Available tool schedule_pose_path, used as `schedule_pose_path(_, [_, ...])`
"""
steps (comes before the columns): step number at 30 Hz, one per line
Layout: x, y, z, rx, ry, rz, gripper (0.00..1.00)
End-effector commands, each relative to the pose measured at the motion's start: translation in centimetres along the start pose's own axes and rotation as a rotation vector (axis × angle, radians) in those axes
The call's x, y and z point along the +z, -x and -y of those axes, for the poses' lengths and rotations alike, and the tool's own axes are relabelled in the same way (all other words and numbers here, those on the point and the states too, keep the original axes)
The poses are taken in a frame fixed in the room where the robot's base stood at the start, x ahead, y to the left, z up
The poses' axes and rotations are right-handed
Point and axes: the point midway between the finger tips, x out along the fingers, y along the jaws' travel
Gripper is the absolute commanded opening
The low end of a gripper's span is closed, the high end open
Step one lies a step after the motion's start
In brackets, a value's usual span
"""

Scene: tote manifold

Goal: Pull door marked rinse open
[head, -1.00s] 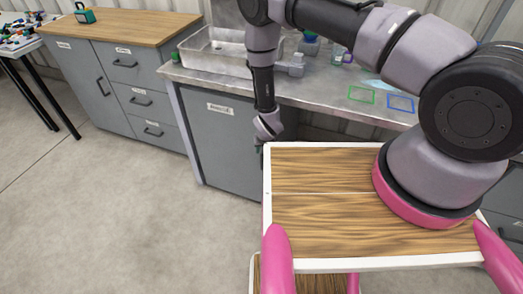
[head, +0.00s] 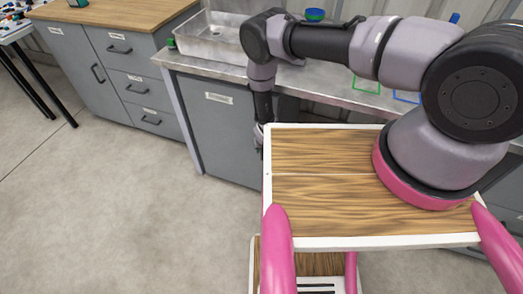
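A grey door (head: 215,130) under the sink counter carries a small white label (head: 219,98) that is too small to read. The door looks closed, flush with the cabinet front. Its handle is not visible. My gripper (head: 261,136) hangs low by the right part of this door, just left of my wooden top. Its fingertips are mostly hidden behind that top's edge, so I cannot tell whether they are open or touch the door or a handle.
A grey cabinet (head: 98,65) with drawers and a wooden top stands to the left. A black-legged table (head: 14,35) is at far left. The floor (head: 120,210) in front is clear.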

Motion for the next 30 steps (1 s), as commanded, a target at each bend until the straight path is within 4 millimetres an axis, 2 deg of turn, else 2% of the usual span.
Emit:
schedule_pose_path(10, [0.01,-0.56,0.01,0.000,0.000,0.000,0.30])
schedule_pose_path(11, [0.00,-0.56,0.00,0.000,0.000,0.000,0.26])
schedule_pose_path(12, [0.01,-0.56,0.00,0.000,0.000,0.000,0.10])
schedule_pose_path(13, [0.00,-0.56,0.00,0.000,0.000,0.000,0.00])
schedule_pose_path(30, [-0.01,-0.53,0.00,0.000,0.001,0.000,0.00])
